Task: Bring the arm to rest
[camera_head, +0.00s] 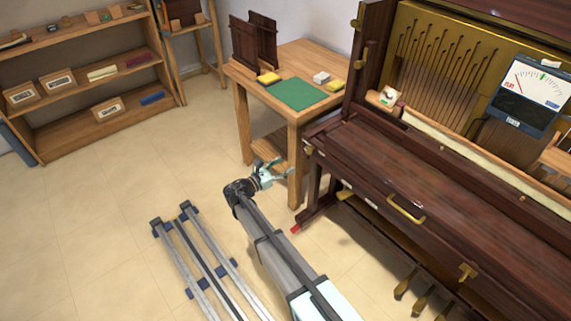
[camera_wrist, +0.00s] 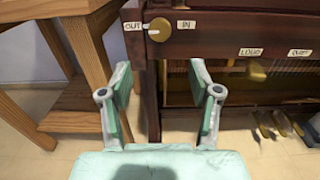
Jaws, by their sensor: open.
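My gripper (camera_head: 267,173) is at the end of my arm, over the floor in front of the wooden table and beside the left end of the piano. In the wrist view my gripper (camera_wrist: 163,98) has its two pale green fingers spread apart with nothing between them. The dark brown piano's left post (camera_wrist: 150,95) shows beyond the fingers. No contact with the piano or table is visible.
The wooden table (camera_head: 297,55) holds a green mat (camera_head: 297,94) and yellow blocks. The piano (camera_head: 430,180) fills the right. Its brass knob (camera_wrist: 160,29) sits between OUT and IN labels. My rails (camera_head: 195,262) lie on the left. The floor (camera_head: 100,220) farther left is clear; shelves (camera_head: 85,75) stand behind.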

